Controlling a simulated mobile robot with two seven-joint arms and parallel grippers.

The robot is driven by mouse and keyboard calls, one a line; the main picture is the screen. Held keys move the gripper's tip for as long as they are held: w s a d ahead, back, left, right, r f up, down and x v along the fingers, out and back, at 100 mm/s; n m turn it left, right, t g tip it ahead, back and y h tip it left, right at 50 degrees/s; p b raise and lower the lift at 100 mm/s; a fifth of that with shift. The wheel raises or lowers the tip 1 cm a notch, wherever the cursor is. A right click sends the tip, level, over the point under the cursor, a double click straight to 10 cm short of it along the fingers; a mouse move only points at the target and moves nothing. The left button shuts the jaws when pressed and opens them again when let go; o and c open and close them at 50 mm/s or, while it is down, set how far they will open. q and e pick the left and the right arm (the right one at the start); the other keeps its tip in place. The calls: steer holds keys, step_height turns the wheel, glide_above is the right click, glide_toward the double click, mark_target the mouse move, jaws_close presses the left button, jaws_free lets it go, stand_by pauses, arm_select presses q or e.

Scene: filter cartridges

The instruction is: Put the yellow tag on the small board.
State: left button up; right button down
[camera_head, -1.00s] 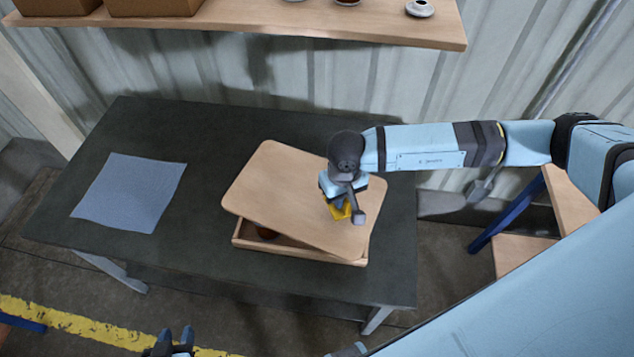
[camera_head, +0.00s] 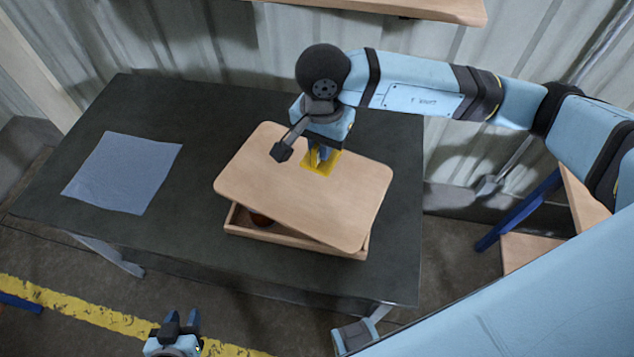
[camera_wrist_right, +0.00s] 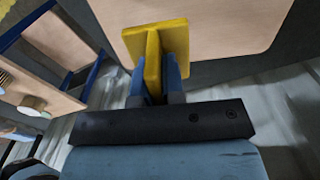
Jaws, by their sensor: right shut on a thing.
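The yellow tag (camera_head: 325,168) is a flat square plate with an upright fin. It is over the far part of the small board (camera_head: 290,200), a light wooden panel with rounded corners. My right gripper (camera_head: 320,155) is shut on the fin, which shows between its blue fingers in the right wrist view (camera_wrist_right: 153,65). I cannot tell whether the plate touches the board or hovers just above it. My left gripper (camera_head: 181,318) is low in the head view, away from the table, with its fingers apart and empty.
The board lies askew on a shallow wooden tray (camera_head: 290,238), with a dark reddish thing (camera_head: 262,219) partly visible inside. A blue-grey cloth (camera_head: 123,172) lies on the left of the dark table (camera_head: 190,235). A wooden shelf (camera_head: 420,8) is on the wall behind.

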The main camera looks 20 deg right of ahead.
mark_target(321, 197)
step_height(321, 197, down, 14)
steer(key=shift+f+p, duration=0.15)
steer(key=shift+p, duration=0.7)
steer(key=shift+f+b, duration=0.2)
steer(key=shift+b, duration=0.1)
steer(key=c, duration=1.2)
jaws_free()
steer(key=shift+r, duration=0.15)
steer(key=shift+r+p, duration=0.25)
steer(key=shift+p, duration=0.2)
step_height(321, 197, up, 10)
steer(key=shift+r+b, duration=0.25)
steer(key=shift+b, duration=0.65)
steer(key=shift+r, duration=0.6)
